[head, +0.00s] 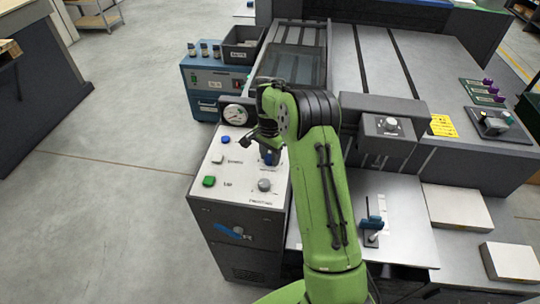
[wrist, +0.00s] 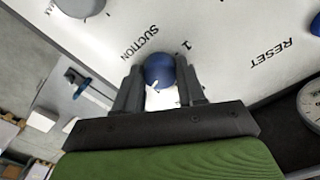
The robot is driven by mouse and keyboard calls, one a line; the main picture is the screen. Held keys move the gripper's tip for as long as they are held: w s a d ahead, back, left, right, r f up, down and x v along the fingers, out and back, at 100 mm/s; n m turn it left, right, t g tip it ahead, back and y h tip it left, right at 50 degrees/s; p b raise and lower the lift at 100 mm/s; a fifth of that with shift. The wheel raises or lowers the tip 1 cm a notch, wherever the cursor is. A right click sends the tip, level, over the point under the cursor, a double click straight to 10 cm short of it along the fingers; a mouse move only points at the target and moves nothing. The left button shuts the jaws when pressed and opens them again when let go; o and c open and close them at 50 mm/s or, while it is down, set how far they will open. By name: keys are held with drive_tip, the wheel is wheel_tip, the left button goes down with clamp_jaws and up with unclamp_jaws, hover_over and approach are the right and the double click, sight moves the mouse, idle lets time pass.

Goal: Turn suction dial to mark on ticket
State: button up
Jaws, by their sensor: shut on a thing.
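The suction dial (wrist: 158,70) is a round blue knob beside the printed word SUCTION on the white panel. A white pointer line shows on its lower left side in the wrist view. My gripper (wrist: 159,76) is shut on the dial, one dark finger on each side of it. In the head view my gripper (head: 267,145) points down at the panel, and the dial (head: 268,160) shows only partly below it. The scale around the dial is mostly hidden by the fingers; a "1" shows nearby. A yellow printed card (head: 443,126) lies right; I cannot tell whether it is the ticket.
The panel (head: 233,178) also carries a green button (head: 209,181), a grey knob (head: 264,185), a blue button (head: 225,140) and a round gauge (head: 234,114) close to my gripper. A blue-handled tool (head: 371,229) stands on the grey surface to the right.

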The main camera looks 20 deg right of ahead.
sight(270, 157)
drive_tip(key=shift+m, duration=1.6)
drive_tip(key=o, duration=1.1)
drive_tip(key=shift+c, duration=0.2)
drive_tip(key=shift+r, duration=0.1)
wheel_tip(270, 157, up, 16)
drive_tip(key=p, duration=0.2)
drive_tip(key=shift+f, duration=0.2)
